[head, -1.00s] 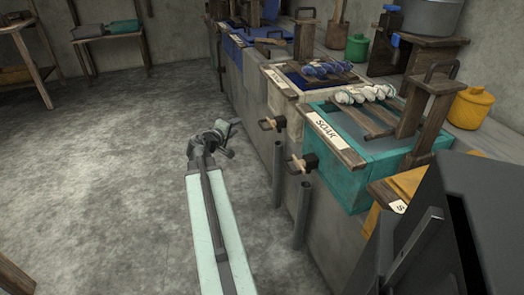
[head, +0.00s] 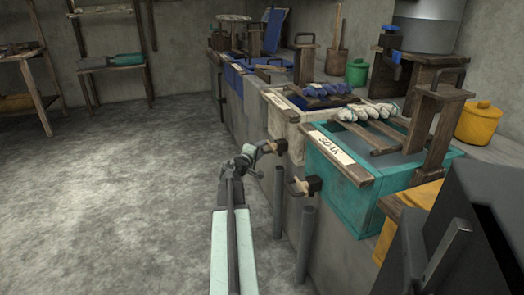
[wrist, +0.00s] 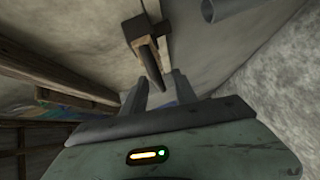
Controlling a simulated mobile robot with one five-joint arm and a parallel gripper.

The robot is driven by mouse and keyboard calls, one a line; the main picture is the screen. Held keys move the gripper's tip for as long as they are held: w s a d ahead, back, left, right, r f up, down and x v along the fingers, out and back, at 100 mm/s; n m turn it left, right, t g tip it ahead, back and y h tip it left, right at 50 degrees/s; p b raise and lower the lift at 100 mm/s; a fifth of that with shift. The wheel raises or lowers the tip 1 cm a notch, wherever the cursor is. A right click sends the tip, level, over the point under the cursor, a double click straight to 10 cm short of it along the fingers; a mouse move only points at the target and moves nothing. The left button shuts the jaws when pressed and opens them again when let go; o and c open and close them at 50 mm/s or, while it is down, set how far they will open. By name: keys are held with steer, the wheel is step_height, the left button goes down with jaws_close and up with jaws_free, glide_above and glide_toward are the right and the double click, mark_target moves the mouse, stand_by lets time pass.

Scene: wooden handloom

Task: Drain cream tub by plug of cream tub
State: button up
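The cream tub (head: 292,130) stands between the teal and blue tubs in the head view, with a label on its front rim. Its plug (head: 275,146), a wooden block with a dark handle, sticks out of its front wall. The plug also shows in the wrist view (wrist: 141,38), with a dark bar pointing toward the fingers. My gripper (head: 258,150) is just left of this plug. In the wrist view my gripper (wrist: 160,90) is open and empty, its fingers spread either side of the bar's tip. Whether they touch it, I cannot tell.
The teal tub (head: 338,190) marked SOAK is nearer, with its own plug (head: 305,186). Grey upright pipes (head: 278,205) stand below the plugs. The blue tub (head: 232,75) is farther back. The floor (head: 120,190) to the left is clear.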

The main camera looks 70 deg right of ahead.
steer(key=shift+d, duration=0.25)
jaws_close()
steer(key=shift+a, duration=0.1)
stand_by(1.2)
